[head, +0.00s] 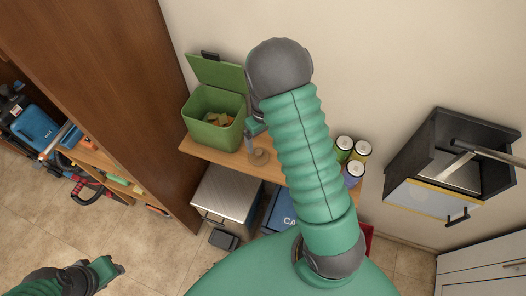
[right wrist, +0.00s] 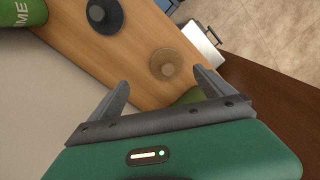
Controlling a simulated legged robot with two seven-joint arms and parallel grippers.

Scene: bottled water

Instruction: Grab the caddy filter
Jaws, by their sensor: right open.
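Two round pieces lie on the wooden shelf in the right wrist view: a dark grey disc (right wrist: 103,15) and a brownish, see-through one with a raised middle (right wrist: 166,64). The dark disc looks like the caddy filter, but I cannot be sure. The brownish piece also shows in the head view (head: 258,157), right of the open green caddy (head: 216,118). My right gripper (right wrist: 161,79) is open and empty, with the brownish piece ahead of its fingers and the dark disc farther left. In the head view, my arm mostly hides it. My left gripper (head: 108,270) is at the lower left.
Several cans (head: 345,143) stand at the shelf's right end. A metal bin (head: 226,192) and a blue box (head: 281,212) are below the shelf. A brown wooden panel (head: 110,90) stands left. An open dark wall box (head: 440,150) is at the right.

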